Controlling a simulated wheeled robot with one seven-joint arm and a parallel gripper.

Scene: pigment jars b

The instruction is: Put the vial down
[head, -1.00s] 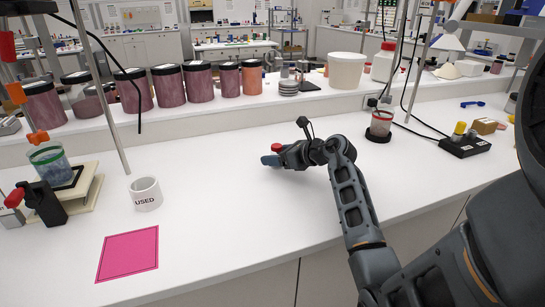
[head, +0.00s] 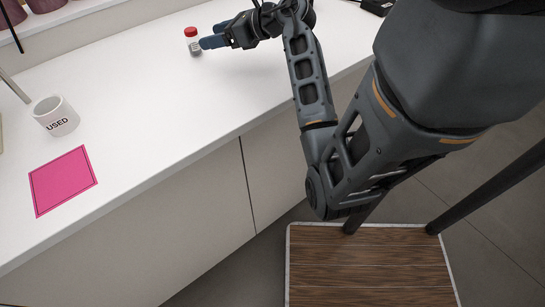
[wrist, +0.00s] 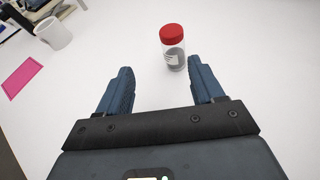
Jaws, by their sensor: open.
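The vial (head: 193,42) is a small clear container with a red cap and dark contents, standing upright on the white bench. In the wrist view the vial (wrist: 173,48) stands just beyond the fingertips, nearer the right finger. My gripper (head: 207,38) is open and empty, low over the bench beside the vial. In the wrist view the two blue fingers of my gripper (wrist: 160,75) are spread apart with bare bench between them. The vial is apart from the left finger; I cannot tell whether it touches the right one.
A white cup marked USED (head: 56,117) stands at the left of the bench (head: 150,100). A pink square mat (head: 63,181) lies in front of it near the bench edge. Jars (head: 45,4) stand on the shelf at upper left. Much of the bench between is clear.

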